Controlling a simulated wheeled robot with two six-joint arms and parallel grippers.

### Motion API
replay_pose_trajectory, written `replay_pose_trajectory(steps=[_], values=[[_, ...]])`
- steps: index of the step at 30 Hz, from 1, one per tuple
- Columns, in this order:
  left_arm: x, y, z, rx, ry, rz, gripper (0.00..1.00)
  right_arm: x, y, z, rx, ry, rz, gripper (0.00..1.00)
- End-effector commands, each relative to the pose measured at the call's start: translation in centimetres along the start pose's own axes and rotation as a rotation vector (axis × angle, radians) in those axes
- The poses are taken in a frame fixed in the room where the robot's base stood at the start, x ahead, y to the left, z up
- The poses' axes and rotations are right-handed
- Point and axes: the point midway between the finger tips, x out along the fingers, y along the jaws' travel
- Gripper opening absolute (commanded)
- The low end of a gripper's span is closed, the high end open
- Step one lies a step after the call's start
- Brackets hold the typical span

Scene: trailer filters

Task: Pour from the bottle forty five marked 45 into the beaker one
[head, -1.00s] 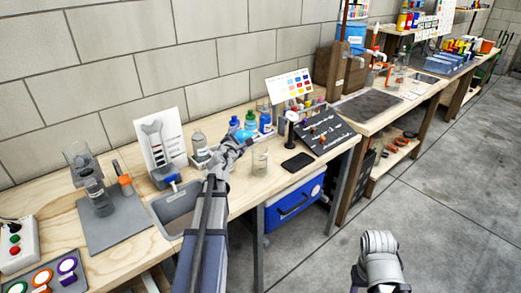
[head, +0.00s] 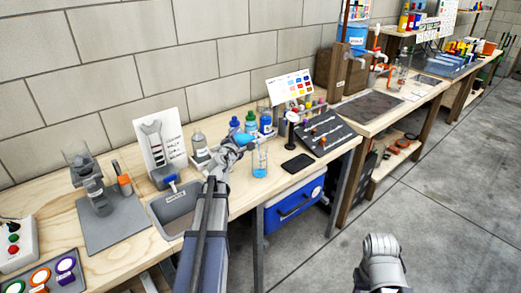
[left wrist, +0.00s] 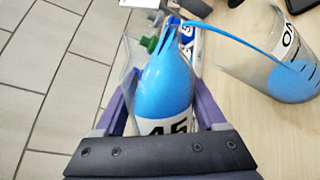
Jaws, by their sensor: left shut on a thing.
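My left gripper (left wrist: 163,120) is shut on a bottle of blue liquid (left wrist: 165,85) with a white label, partly hidden, that reads 45. In the left wrist view, a blue stream (left wrist: 225,35) runs from the bottle's mouth into a clear beaker (left wrist: 268,47). Blue liquid shows inside the beaker. In the head view, the tilted bottle (head: 243,138) is above and left of the beaker (head: 260,160), which stands on the bench. My right arm shows at the lower right, but its fingers cannot be made out.
Blue- and green-capped bottles (head: 251,122) stand behind the beaker. A black phone-like slab (head: 297,162) and a dark tool board (head: 322,134) lie to its right. A grey sink (head: 180,212) is to the left. A color chart (head: 290,86) stands behind.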

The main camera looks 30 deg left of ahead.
Motion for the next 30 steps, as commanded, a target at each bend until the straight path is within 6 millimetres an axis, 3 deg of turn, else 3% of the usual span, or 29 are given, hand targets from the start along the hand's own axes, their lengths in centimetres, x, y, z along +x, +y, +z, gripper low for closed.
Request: replay_pose_trajectory(steps=[30], values=[[-0.30,0.53,-1.09,0.106,0.025,0.003,0.00,-0.12,0.01,0.01,0.000,0.000,0.000,0.50]])
